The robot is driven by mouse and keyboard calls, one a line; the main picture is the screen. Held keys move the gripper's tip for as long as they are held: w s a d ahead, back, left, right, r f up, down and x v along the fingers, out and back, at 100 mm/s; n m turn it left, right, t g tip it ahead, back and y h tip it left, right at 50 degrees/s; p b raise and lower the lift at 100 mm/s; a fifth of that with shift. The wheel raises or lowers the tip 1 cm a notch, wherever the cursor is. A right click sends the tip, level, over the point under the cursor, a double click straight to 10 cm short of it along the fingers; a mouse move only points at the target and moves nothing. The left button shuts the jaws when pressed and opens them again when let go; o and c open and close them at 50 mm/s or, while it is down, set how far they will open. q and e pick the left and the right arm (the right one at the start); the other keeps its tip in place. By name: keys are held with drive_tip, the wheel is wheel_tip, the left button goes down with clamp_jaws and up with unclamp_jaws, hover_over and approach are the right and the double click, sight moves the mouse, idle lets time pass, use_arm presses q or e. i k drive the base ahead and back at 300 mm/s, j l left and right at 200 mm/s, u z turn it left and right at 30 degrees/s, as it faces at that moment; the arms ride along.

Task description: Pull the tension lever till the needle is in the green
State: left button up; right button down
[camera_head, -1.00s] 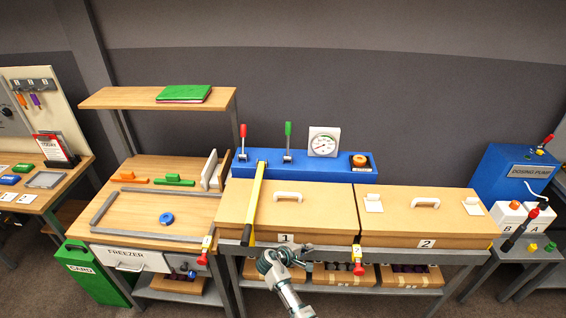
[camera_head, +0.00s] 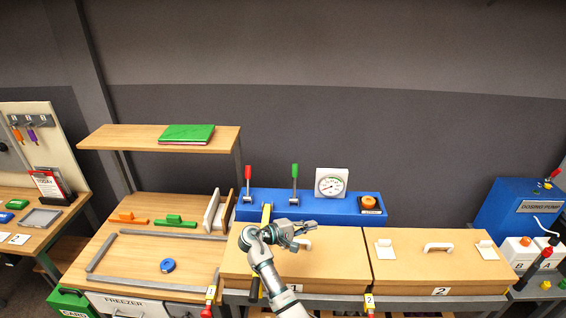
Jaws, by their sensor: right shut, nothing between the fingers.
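A blue control box (camera_head: 268,207) at the back of the bench carries a lever with a red grip (camera_head: 248,174) and a lever with a green grip (camera_head: 294,172). Both levers stand about upright; I cannot tell which is the tension lever. A white dial (camera_head: 332,184) with a needle stands to their right; its markings are too small to read. My right gripper (camera_head: 312,225) is shut and empty, over the box marked 1 (camera_head: 330,262), in front of and below the green lever. It touches neither lever. My left gripper is out of view.
An orange knob (camera_head: 369,201) sits right of the dial. White handles stand on the lids of box 1 and box 2 (camera_head: 410,265). A wooden shelf (camera_head: 140,138) is at the left.

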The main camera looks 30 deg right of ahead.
sight(295, 166)
drive_tip(key=i, duration=1.2)
